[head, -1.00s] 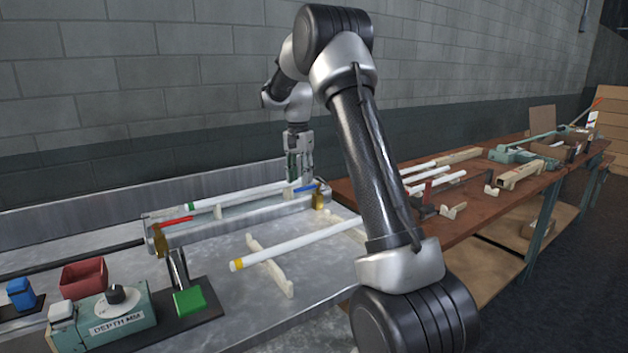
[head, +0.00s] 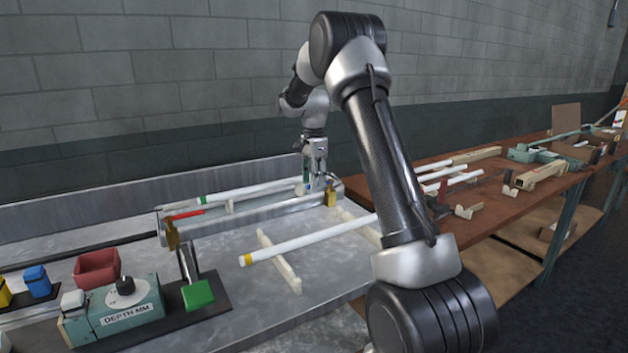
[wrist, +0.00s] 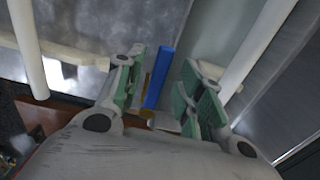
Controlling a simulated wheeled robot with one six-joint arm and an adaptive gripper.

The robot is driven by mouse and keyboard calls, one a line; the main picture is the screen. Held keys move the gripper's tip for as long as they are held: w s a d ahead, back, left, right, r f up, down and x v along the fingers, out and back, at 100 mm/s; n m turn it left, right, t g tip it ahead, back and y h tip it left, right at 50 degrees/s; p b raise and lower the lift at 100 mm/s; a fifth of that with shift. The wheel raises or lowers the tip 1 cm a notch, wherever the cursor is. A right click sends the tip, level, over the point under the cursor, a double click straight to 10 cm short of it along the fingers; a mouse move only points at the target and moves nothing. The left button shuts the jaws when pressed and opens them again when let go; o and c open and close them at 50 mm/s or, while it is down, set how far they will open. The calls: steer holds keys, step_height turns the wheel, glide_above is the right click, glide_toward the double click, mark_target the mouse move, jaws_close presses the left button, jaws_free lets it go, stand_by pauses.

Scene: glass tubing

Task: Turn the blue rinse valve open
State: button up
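The blue valve handle (wrist: 160,76) shows in the wrist view as a narrow blue bar between my two finger pads, with gaps on both sides. A brass part is beside its lower end. In the head view, the brass valve body (head: 331,196) is at the right end of the metal trough, and my gripper mostly hides the blue handle. My gripper (head: 318,182) points down over that end. Its green-padded fingers (wrist: 165,98) are apart around the handle, with no contact visible. The red valve handle (head: 184,215) is at the trough's left end.
White glass tubes lie along the trough (head: 222,193) and on a cream rack (head: 277,262) in front. A teal depth gauge box (head: 125,310), red bin (head: 97,268) and green pad (head: 197,294) are at front left. A wooden bench (head: 520,200) stands right.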

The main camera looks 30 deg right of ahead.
steer(key=shift+f, duration=0.2)
jaws_close()
stand_by(0.3)
steer(key=s+d+n, duration=0.6)
steer(key=n, duration=1.1)
steer(key=shift+d+n, duration=0.35)
steer(key=shift+n, duration=0.05)
steer(key=shift+s+r, duration=0.1)
stand_by(0.3)
